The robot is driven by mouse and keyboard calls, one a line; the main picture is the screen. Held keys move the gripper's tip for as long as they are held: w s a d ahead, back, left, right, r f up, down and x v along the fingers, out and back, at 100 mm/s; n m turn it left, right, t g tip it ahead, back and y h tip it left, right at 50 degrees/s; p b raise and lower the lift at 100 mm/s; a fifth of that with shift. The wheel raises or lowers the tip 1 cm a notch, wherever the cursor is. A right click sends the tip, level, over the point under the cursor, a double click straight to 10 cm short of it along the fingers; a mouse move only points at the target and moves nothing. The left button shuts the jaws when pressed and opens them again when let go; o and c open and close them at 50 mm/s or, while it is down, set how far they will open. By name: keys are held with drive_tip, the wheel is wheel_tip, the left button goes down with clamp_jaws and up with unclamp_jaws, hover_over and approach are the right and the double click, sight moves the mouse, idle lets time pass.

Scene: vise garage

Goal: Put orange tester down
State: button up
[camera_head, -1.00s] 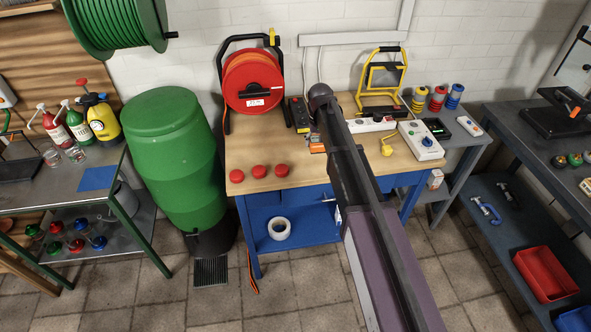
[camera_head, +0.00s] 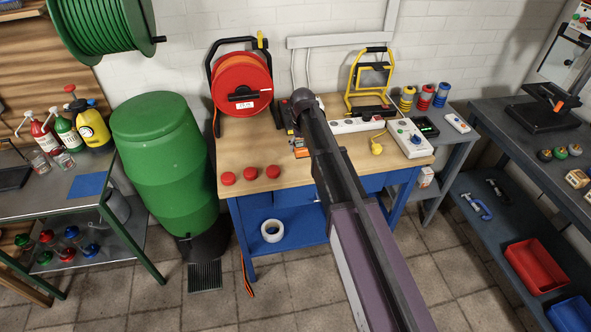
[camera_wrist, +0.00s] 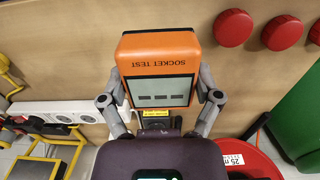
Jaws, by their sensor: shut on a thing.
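The orange tester (camera_wrist: 158,62), a boxy device marked "SOCKET TEST" with a grey display, is between the two grey fingers of my gripper (camera_wrist: 162,90) in the wrist view. The fingers are shut on its sides. In the head view a small part of the orange tester (camera_head: 300,148) shows beside my arm, over the wooden workbench top (camera_head: 245,150). My arm hides most of my gripper there. I cannot tell whether the tester touches the bench top.
Three red round caps (camera_head: 250,173) lie on the front left of the bench. A red cable reel (camera_head: 242,85) stands behind. A white power strip (camera_head: 355,125), yellow work lamp (camera_head: 370,80) and white box (camera_head: 408,138) are on the right. Bare wood lies between caps and reel.

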drive_tip(key=s+d+f+b, duration=0.4)
drive_tip(key=s+d, duration=0.4)
drive_tip(key=s, duration=0.3)
drive_tip(key=shift+d+f, duration=0.2)
drive_tip(key=shift+d, duration=0.05)
drive_tip(key=b, duration=0.2)
hover_over(298, 168)
drive_tip(key=s, duration=0.1)
drive_tip(key=shift+d+f, duration=0.4)
drive_tip(key=shift+f, duration=0.3)
drive_tip(key=shift+w+a, duration=0.3)
drive_tip(key=shift+w, duration=0.05)
drive_tip(key=shift+w+a+f, duration=0.15)
drive_tip(key=shift+f, duration=0.2)
wheel_tip(298, 168, down, 3)
drive_tip(key=b, duration=0.3)
drive_tip(key=shift+f, duration=0.1)
